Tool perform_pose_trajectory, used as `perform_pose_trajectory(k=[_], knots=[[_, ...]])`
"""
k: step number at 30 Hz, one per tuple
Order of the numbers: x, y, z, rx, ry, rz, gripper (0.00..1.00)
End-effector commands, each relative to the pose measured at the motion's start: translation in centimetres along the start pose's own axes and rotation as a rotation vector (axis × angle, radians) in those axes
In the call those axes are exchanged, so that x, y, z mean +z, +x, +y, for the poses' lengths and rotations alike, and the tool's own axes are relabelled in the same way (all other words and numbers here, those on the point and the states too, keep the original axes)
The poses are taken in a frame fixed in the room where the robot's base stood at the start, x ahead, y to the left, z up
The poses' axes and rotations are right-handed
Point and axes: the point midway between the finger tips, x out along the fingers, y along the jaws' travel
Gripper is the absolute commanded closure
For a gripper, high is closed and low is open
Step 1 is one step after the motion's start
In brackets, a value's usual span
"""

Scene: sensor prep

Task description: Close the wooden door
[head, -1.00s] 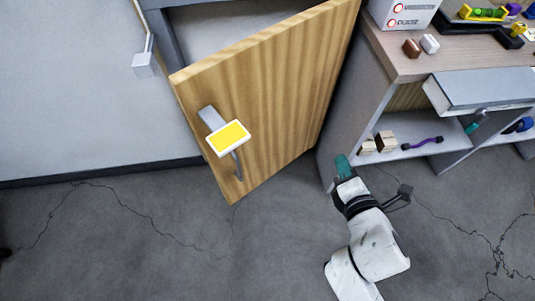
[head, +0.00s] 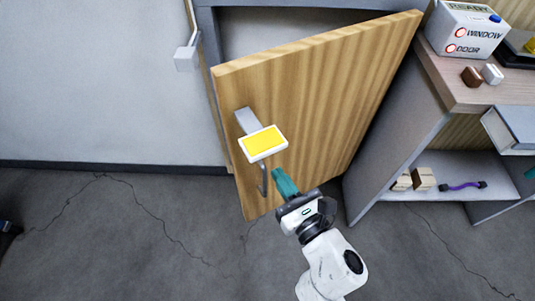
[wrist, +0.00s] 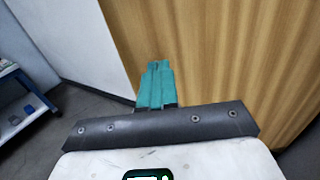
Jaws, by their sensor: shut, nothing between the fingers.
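The wooden door (head: 330,100) stands ajar in the head view, swung out from its grey frame, with a dark gap behind its top edge. It carries a grey handle and a white-rimmed yellow plate (head: 263,142) near its left edge. My gripper (head: 279,172) has teal fingers that are shut and empty. In the head view they overlap the lower part of the door, just right of the plate and handle. The wrist view shows the teal fingers (wrist: 156,88) in front of the wood grain (wrist: 220,60); I cannot tell whether they touch it.
A shelf unit with a wooden top (head: 465,90) stands right of the door, holding a white box (head: 468,30) and small blocks. A grey lever fixture (head: 186,58) is on the wall at left.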

Motion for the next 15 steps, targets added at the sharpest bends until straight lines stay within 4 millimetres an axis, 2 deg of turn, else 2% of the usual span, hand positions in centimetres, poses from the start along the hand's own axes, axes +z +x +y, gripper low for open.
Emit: perform_pose_trajectory(k=[1,6,10,15], knots=[[0.2,1.2,0.1,0.002,-0.001,-0.002,1.00],[0.2,4.0,0.1,0.002,0.001,-0.002,1.00],[0.1,5.5,0.0,0.000,0.000,-0.002,1.00],[0.1,6.4,0.0,0.000,0.001,-0.001,1.00]])
